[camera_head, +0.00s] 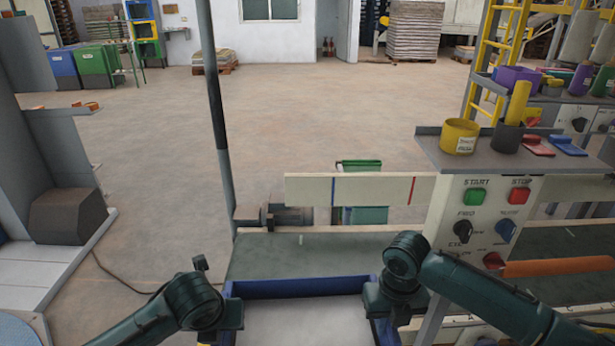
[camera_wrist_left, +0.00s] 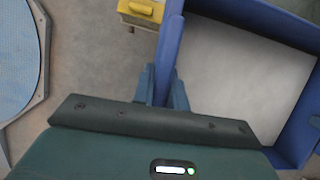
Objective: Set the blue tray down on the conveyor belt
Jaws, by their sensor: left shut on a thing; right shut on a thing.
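The blue tray (camera_head: 300,287) is at the bottom centre of the head view, with a pale interior; its near side is cut off. It also shows in the left wrist view (camera_wrist_left: 240,28). My left gripper (camera_head: 230,310) is shut on its left wall, and the fingers pinch that wall in the left wrist view (camera_wrist_left: 163,88). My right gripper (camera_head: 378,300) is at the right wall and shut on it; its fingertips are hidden. The dark green conveyor belt (camera_head: 310,256) lies just beyond the tray's far wall. I cannot tell whether the tray touches it.
A grey motor (camera_head: 275,217) and a cream side rail (camera_head: 355,188) line the belt's far side. A control panel (camera_head: 485,220) with buttons stands close by my right arm, under a shelf with a yellow pot (camera_head: 459,136). A grey post (camera_head: 215,110) rises at the belt's left.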

